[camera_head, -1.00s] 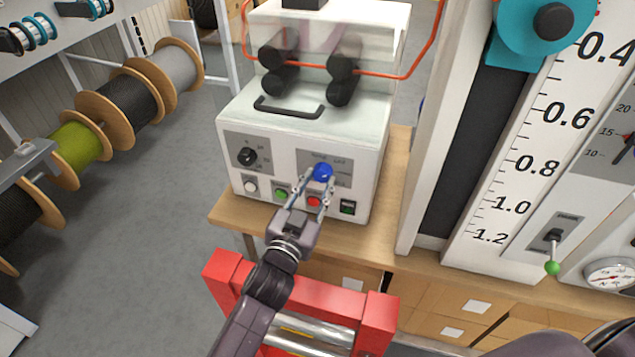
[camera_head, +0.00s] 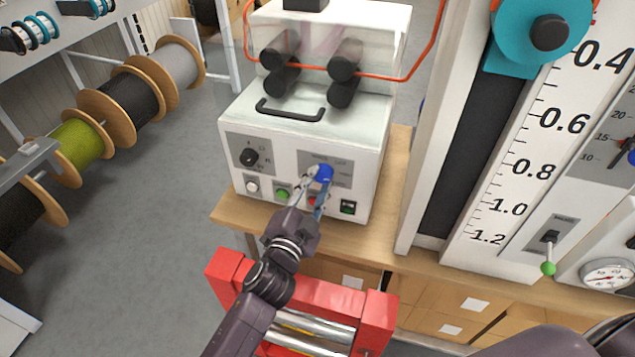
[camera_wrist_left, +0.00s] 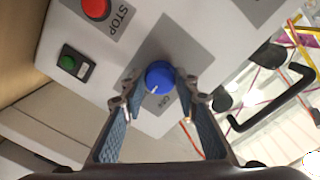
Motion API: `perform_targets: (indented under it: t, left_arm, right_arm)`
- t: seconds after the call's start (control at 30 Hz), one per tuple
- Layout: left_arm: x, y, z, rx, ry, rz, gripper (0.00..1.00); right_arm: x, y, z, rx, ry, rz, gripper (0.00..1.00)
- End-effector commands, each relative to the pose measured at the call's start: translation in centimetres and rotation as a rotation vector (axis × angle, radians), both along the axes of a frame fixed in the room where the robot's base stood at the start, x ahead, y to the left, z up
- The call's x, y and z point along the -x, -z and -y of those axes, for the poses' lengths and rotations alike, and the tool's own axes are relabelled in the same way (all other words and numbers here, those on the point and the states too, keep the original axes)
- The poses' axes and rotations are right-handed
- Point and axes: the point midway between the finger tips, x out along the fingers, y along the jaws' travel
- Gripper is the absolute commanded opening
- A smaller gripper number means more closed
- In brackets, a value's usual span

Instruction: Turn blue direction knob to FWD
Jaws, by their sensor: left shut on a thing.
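The blue direction knob (camera_head: 323,173) sits on a grey plate on the front of the white cable machine (camera_head: 375,135). In the left wrist view the blue knob (camera_wrist_left: 159,77) shows a white pointer mark at its lower edge, near the label ON; labels on the plate in the head view are too small to read surely. My left gripper (camera_head: 318,178) is shut on the knob, with its fingers (camera_wrist_left: 160,90) on either side of it. The finger tips partly hide the knob's sides. My right gripper is not in view.
Close by are a black knob (camera_head: 249,157), a white button (camera_head: 252,186), a green button (camera_head: 282,193), a mostly hidden red STOP button (camera_wrist_left: 96,8) and a green switch (camera_head: 348,207). A black handle (camera_head: 290,112) is above. A red frame (camera_head: 375,325) stands below my left arm.

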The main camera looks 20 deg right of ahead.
Motion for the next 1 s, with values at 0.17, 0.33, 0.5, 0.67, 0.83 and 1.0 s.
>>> perform_targets:
  t: [0.17, 0.33, 0.5, 0.67, 0.83, 1.0]
  left_arm:
    - [-0.01, 0.06, -0.04, -0.026, -0.001, 0.015, 0.04]
    - [-0.01, 0.07, -0.03, -0.03, -0.001, 0.018, 0.04]
    - [-0.01, 0.08, -0.03, -0.029, -0.001, 0.018, 0.04]
    - [0.0, 0.07, -0.02, -0.028, 0.0, 0.018, 0.39]
    - [0.0, 0.05, -0.02, -0.028, 0.0, 0.018, 0.46]
    - [0.05, 0.03, -0.05, -0.027, 0.0, 0.017, 0.46]
  right_arm:
    - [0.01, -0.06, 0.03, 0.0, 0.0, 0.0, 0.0]
    - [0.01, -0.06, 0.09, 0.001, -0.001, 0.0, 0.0]
    - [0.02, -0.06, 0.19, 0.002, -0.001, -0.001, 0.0]
    - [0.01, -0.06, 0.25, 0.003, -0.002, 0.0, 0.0]
    - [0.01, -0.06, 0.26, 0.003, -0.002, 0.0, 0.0]
    - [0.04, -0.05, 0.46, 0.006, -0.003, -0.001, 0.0]
